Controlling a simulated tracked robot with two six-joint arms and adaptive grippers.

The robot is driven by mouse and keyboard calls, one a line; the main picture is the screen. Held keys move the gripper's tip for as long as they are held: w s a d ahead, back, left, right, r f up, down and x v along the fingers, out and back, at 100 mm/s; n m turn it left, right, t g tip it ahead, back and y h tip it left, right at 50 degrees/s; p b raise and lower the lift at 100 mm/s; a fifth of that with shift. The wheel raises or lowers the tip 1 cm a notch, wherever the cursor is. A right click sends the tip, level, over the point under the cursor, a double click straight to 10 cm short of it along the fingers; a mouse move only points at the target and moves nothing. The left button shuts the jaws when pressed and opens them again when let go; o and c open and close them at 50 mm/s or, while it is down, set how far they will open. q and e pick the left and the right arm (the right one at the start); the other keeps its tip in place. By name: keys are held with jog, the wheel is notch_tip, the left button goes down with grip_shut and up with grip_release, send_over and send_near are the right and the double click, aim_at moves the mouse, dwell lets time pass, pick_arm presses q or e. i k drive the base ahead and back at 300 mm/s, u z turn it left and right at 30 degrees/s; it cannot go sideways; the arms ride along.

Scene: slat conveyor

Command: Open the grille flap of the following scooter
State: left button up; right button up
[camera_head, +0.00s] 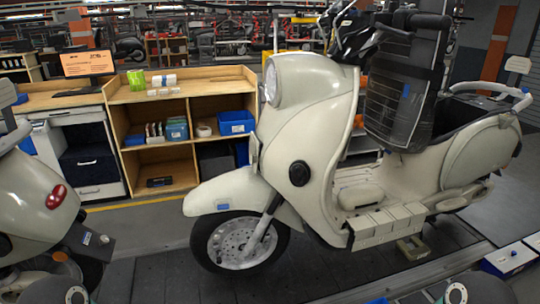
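The following scooter (322,95) is cream coloured and stands upright on the conveyor, its front turned left. A round headlight (271,82) and a black round part (299,173) show on its front body. A dark panel with fine grid lines (398,105) and a small blue mark stands upright behind the front body. I cannot tell whether this panel is the grille flap or a raised seat, and no other grille flap shows clearly. Rounded pieces of my arms show at the bottom edge, apart from the scooter. Neither of my grippers is in view.
The tail of another cream scooter (38,205) with a red light fills the left edge. A wooden workbench (195,90) with shelves and blue bins stands behind. Conveyor floor (165,270) between the scooters is clear. A white-and-blue box (510,258) lies at right.

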aim_at(254, 143)
jog(key=z, duration=0.05)
jog(key=k, duration=0.9)
jog(key=u, duration=0.15)
jog(key=i, duration=0.9)
jog(key=z, duration=0.15)
jog(key=k, duration=0.65)
jog(key=u, duration=0.4)
jog(key=i, duration=1.15)
jog(key=u, duration=0.1)
